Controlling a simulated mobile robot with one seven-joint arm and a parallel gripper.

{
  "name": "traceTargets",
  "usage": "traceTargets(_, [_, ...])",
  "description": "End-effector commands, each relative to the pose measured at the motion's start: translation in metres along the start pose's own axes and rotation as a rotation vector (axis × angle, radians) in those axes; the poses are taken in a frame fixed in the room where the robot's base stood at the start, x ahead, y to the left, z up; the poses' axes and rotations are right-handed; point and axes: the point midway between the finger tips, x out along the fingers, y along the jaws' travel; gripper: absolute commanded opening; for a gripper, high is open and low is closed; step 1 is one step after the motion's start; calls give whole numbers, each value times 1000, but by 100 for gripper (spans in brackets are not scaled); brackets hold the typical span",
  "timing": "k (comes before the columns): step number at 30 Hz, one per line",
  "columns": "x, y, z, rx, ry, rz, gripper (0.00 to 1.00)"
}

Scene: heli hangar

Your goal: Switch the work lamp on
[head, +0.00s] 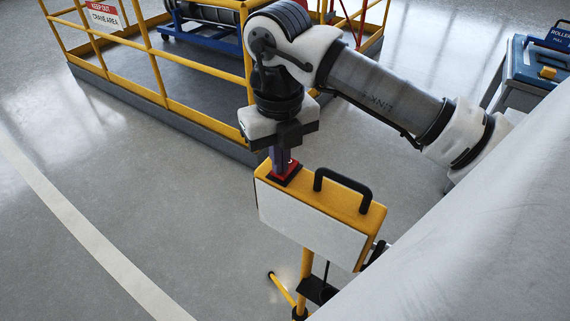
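The work lamp (330,205) is a yellow box with a pale front panel (310,227) and a black carry handle on top, held up on a yellow stand. The panel looks dull, with no clear glow. A red switch (286,173) in a dark frame sits at the left end of the lamp's top. My gripper (282,166) points down right over this switch, its fingers together with nothing visible between them. The fingertips look to be at or touching the switch, and they hide part of it.
A yellow railing (160,60) with a "keep out crane area" sign (104,15) encloses a platform behind. A blue-topped cart (540,65) stands at the upper right. A pale slanted surface fills the lower right. The floor at left is clear.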

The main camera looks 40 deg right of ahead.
Motion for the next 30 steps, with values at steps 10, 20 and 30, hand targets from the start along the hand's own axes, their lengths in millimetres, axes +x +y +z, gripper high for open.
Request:
traceTargets(10, [-5,0,0,1,0,0,0])
traceTargets(20, [-32,0,0,0,-1,-1,0])
traceTargets(30, [-60,0,0,0,-1,-1,0])
